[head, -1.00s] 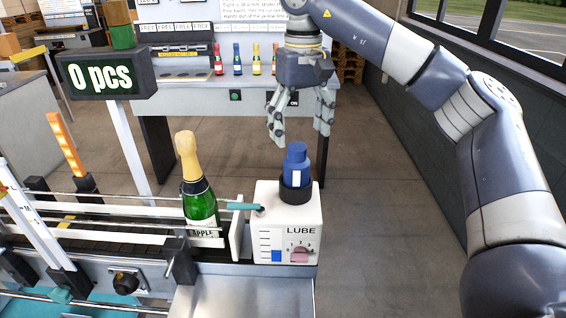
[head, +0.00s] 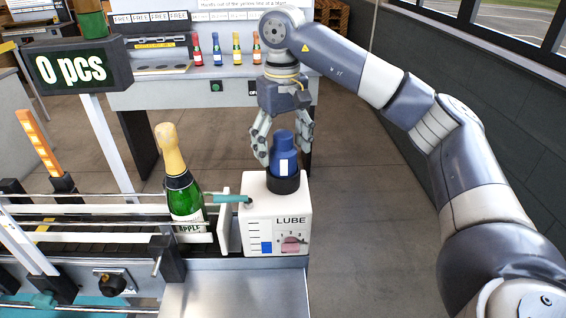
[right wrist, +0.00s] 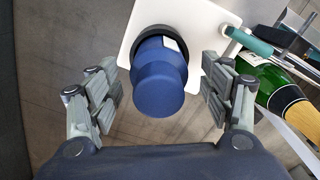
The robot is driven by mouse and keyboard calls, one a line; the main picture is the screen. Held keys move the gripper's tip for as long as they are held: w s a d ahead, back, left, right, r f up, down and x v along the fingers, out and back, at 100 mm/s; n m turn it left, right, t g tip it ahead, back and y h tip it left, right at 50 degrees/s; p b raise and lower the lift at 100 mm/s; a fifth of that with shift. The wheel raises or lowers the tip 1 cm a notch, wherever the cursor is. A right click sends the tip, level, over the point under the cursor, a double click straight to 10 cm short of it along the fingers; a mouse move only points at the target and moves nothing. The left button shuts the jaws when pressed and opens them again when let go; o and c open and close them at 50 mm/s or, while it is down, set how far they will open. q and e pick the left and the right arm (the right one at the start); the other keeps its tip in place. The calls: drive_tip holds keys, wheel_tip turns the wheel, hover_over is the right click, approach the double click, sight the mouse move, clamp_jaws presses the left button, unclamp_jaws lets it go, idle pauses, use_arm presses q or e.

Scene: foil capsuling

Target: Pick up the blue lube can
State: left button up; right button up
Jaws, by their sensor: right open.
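The blue lube can (head: 283,157) stands upright in a black ring holder (head: 283,183) on top of the white LUBE box (head: 262,212). My right gripper (head: 283,155) is open and points down at the can, with its fingers apart around the can's upper part. In the right wrist view the can (right wrist: 160,85) lies between the two open fingers of the gripper (right wrist: 163,100), with a gap on each side and no contact. My left gripper is not in view.
A green bottle with gold foil (head: 184,195) stands on the conveyor left of the box, near a teal nozzle (head: 230,198). Small coloured bottles (head: 236,48) stand on the back bench (head: 180,95). A counter sign (head: 80,67) reads 0 pcs. Floor right of the box is clear.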

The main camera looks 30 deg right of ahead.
wheel_tip(320, 180, down, 2)
drive_tip(key=shift+d+p, duration=0.1)
drive_tip(key=shift+p, duration=0.2)
drive_tip(key=shift+f, duration=0.2)
drive_tip(key=c, duration=1.2)
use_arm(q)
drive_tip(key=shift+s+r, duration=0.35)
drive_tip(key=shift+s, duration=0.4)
use_arm(e)
drive_tip(key=shift+c, duration=0.2)
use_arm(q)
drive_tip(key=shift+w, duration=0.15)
